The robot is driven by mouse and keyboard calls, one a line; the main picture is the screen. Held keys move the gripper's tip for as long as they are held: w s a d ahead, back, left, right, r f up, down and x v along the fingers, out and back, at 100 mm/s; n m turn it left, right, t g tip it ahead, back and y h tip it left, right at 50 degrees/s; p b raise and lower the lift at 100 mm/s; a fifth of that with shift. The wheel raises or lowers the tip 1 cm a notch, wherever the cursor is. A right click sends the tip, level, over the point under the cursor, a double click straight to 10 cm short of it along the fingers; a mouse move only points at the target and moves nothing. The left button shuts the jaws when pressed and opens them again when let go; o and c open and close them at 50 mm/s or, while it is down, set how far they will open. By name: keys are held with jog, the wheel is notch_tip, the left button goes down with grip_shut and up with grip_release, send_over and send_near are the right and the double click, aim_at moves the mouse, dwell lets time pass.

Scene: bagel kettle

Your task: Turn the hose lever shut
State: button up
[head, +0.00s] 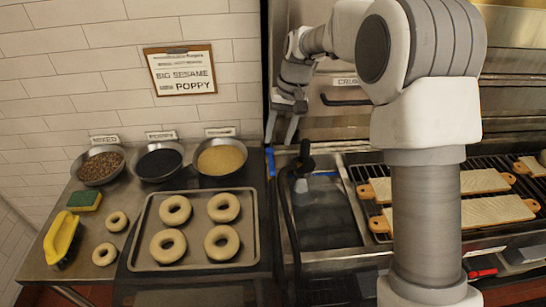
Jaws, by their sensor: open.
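My gripper (280,138) hangs in the head view with its two fingers apart and pointing down, and nothing shows between them. A small blue bar (270,163) stands just below the fingertips, beside the kettle station; it may be the hose lever, but I cannot tell for sure. A black upright fitting (305,158) is just right of the fingers, and a black hose (285,215) bends down from it. Whether the fingers touch the blue bar cannot be made out.
A tray (140,262) of several bagels lies left of the hose on the steel counter. Bowls of seeds (220,157) stand behind it. A dark kettle surface (330,215) is right of the hose. Wooden boards (490,212) lie on a rack at right.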

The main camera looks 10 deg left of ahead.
aim_at(272, 162)
jog(key=f, duration=0.2)
jog(key=a+f, duration=0.1)
jog(key=f, duration=0.5)
jog(key=shift+s+a, duration=0.15)
jog(key=shift+a, duration=0.15)
jog(key=shift+c, duration=0.2)
grip_shut()
dwell(0.8)
